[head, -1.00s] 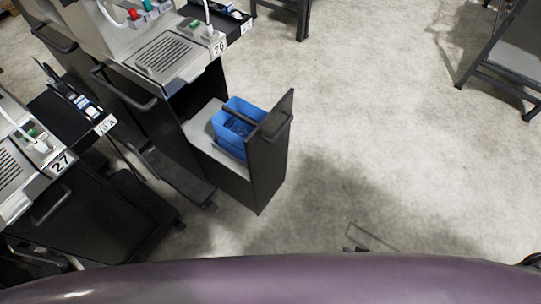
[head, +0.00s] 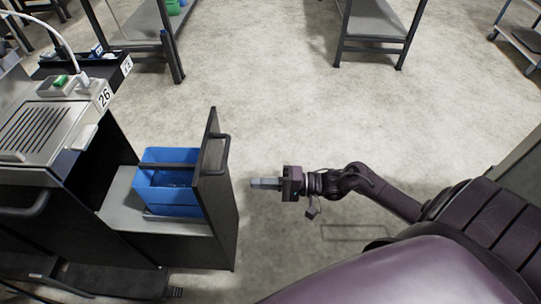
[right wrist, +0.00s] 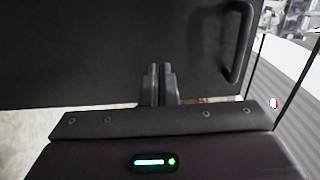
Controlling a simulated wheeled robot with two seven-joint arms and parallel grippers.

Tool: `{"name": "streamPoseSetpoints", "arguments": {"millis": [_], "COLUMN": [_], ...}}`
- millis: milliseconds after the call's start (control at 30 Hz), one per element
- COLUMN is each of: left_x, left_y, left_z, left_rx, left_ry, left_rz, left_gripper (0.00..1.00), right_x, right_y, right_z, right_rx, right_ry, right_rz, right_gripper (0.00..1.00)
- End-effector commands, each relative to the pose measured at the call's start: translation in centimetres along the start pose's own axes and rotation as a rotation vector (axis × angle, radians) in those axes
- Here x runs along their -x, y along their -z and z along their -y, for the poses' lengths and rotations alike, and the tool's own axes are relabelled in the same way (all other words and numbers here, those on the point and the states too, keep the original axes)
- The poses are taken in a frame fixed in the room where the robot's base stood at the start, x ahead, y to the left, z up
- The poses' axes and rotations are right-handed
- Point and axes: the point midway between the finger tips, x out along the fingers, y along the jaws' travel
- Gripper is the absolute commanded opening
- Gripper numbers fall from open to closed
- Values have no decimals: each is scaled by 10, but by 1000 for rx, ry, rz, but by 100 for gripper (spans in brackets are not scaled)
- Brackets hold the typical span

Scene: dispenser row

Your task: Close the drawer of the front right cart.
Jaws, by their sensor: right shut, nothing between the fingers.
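The cart numbered 26 (head: 45,133) stands at the left in the head view. Its drawer (head: 155,238) is pulled out to the right, with a dark upright front panel (head: 218,205) and a bar handle near the panel's top. A blue bin (head: 168,205) sits in the drawer. My right gripper (head: 254,183) is shut and empty, pointing left at the outer face of the panel with a small gap. In the right wrist view, the shut fingers (right wrist: 159,75) are before the dark panel (right wrist: 110,50), and the handle (right wrist: 238,45) is to their right. My left gripper is not in view.
Dark-framed tables stand at the back, one at the top middle (head: 375,25) and one at the top left (head: 150,25). A cart (head: 522,45) is at the top right corner. The floor between the drawer and the back tables is clear.

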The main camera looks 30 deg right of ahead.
Motion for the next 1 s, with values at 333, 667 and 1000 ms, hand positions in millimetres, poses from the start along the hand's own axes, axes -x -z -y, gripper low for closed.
{"name": "streamPoseSetpoints", "arguments": {"millis": [333, 667, 1000], "left_x": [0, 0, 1], "left_y": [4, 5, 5], "left_z": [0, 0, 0], "left_rx": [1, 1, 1], "left_ry": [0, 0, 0], "left_rz": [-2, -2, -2], "left_gripper": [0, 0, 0], "right_x": [-67, -83, -84], "right_y": [0, 1, 1], "right_z": [0, -1, -1], "right_rx": [2, 1, 1], "right_ry": [1, -2, -1], "right_rz": [-1, -3, -2], "right_gripper": [0, 0, 0]}}
